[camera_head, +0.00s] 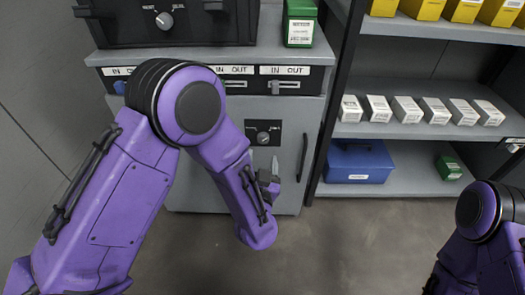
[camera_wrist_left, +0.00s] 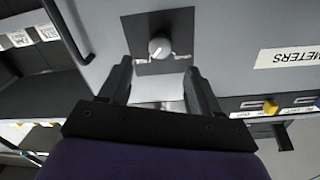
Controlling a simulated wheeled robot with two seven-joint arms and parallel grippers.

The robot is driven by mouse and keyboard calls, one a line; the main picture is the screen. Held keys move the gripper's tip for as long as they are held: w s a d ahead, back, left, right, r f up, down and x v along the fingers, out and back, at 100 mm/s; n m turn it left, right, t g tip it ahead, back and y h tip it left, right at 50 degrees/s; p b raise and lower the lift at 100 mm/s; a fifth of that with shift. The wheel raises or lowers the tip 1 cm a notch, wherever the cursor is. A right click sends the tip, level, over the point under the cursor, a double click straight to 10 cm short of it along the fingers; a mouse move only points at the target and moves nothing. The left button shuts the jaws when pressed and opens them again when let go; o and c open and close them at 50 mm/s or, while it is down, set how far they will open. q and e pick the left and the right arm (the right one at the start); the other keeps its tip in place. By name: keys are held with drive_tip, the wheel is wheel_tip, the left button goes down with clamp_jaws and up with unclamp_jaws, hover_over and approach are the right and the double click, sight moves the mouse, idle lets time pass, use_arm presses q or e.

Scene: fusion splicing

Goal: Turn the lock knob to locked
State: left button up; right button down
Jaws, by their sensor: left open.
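The lock knob (camera_head: 263,137) is a small round grey knob on a black plate on the front of the grey cabinet (camera_head: 204,183). In the left wrist view the knob (camera_wrist_left: 159,47) is pale, with white marks on the plate around it. My left gripper (camera_head: 272,170) is just below the knob in the head view. In the left wrist view its two dark fingers (camera_wrist_left: 160,70) are spread apart with nothing between them. The knob lies beyond the fingertips, apart from them. My right gripper is out of view; only part of my right arm shows at the lower right.
A door handle (camera_head: 303,157) stands right of the knob. IN/OUT sliders (camera_head: 285,84) run along the top of the cabinet. A black device (camera_head: 190,22) and a green box (camera_head: 300,23) stand on it. Shelves on the right hold white boxes (camera_head: 406,110) and a blue case (camera_head: 357,162).

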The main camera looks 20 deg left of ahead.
sight(263, 141)
use_arm(q)
drive_tip(key=b+x, duration=0.1)
drive_tip(key=x, duration=0.6)
drive_tip(key=shift+f, duration=0.1)
drive_tip(key=shift+c, duration=0.3)
drive_tip(key=c, duration=1)
